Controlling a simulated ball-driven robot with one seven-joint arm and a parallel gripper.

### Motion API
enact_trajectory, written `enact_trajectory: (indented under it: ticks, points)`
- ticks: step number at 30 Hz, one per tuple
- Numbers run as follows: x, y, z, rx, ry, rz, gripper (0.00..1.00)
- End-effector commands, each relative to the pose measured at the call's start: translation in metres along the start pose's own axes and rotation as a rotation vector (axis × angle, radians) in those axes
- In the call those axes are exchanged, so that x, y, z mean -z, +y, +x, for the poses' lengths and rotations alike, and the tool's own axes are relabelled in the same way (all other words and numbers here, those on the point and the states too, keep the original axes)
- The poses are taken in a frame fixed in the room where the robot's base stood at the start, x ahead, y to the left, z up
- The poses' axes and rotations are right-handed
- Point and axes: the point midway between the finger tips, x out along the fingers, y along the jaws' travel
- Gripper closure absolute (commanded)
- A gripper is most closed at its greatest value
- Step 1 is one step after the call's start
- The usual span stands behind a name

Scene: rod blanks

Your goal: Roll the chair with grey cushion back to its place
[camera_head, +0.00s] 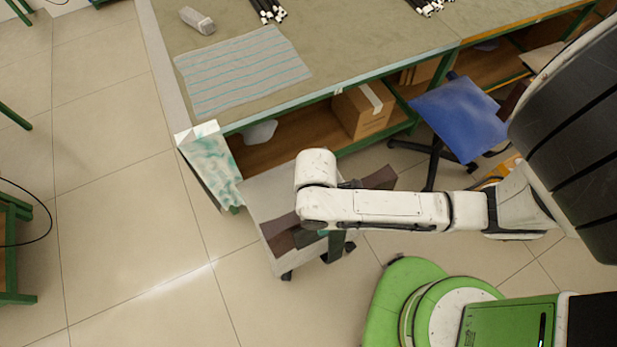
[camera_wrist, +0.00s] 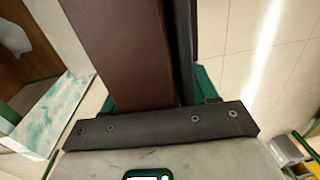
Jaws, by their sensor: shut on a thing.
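The chair with grey cushion (camera_head: 262,195) stands on the tiled floor at the near edge of the workbench, with dark casters showing below it. Its brown back (camera_head: 280,236) shows at its near left. My white arm crosses over the chair and hides part of it. My gripper (camera_head: 318,236) is at the brown back and shut on it, its fingers mostly hidden by my arm. In the wrist view a brown board of the chair (camera_wrist: 122,50) fills the space in front of my gripper (camera_wrist: 165,100), beside a dark finger.
The workbench (camera_head: 360,50) holds a striped cloth (camera_head: 243,70), a grey block (camera_head: 197,20) and black rods (camera_head: 268,10). A cardboard box (camera_head: 362,108) sits on its lower shelf. A blue chair (camera_head: 455,108) stands right of the grey one. The floor at left is mostly clear.

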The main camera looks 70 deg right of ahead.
Motion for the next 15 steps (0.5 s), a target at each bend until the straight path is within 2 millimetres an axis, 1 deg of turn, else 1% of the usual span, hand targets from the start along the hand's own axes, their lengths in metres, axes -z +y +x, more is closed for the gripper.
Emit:
enact_trajectory:
  ticks: [1, 15]
  points:
    - [-0.007, 0.003, -0.001, -0.002, -0.003, 0.006, 1.0]
    - [-0.054, 0.022, -0.003, -0.002, -0.003, 0.006, 1.0]
